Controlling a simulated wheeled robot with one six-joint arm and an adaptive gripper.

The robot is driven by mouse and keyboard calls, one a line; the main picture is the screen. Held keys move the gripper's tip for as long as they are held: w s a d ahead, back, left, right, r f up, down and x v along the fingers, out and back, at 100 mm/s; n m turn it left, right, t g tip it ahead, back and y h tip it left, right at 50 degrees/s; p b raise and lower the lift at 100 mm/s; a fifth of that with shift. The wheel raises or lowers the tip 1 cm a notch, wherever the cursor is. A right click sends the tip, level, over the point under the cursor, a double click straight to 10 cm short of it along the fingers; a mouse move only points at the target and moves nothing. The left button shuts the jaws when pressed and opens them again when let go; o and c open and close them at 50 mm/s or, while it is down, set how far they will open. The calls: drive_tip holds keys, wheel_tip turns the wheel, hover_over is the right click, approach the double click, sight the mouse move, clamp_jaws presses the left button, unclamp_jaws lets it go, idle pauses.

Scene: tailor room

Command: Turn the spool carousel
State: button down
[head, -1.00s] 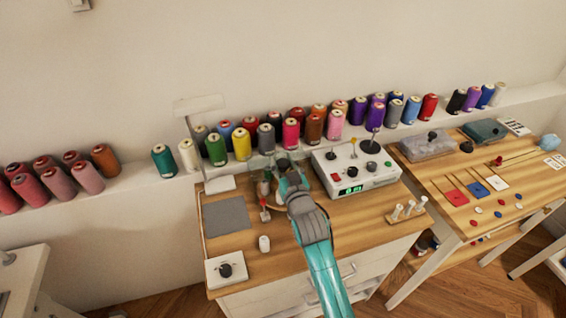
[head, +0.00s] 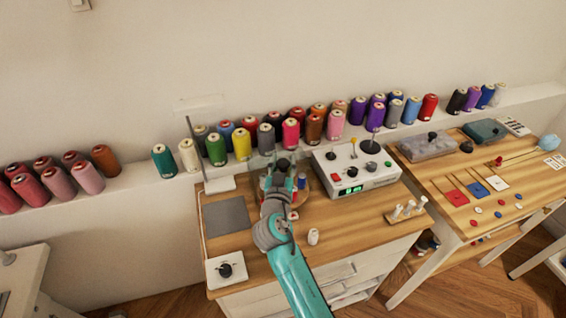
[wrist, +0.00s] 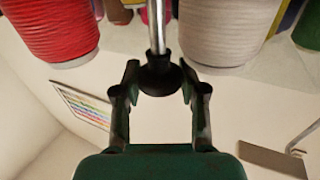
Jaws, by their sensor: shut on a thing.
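The spool carousel (head: 302,181) stands on the wooden workbench, mostly hidden behind my gripper (head: 281,178) in the head view. In the wrist view, a black knob (wrist: 160,78) on a metal rod sits between the two fingers of my gripper (wrist: 160,86). The fingers are shut on the knob. A red spool (wrist: 52,28) and a white spool (wrist: 222,30) show on either side of the rod in the wrist view.
A control box (head: 350,178) with a green display stands right of the carousel. A grey mat (head: 226,216) and a white dial box (head: 226,270) lie left. A small white spool (head: 313,237) stands in front. Thread cones line the ledge behind.

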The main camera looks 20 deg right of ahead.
drive_tip(key=shift+m+g+h, duration=0.4)
drive_tip(key=shift+m+h, duration=0.2)
drive_tip(key=shift+h, duration=0.2)
drive_tip(key=c, duration=0.6)
unclamp_jaws()
drive_tip(key=shift+c, duration=0.2)
wheel_tip(320, 180, up, 10)
drive_tip(key=shift+f, duration=0.1)
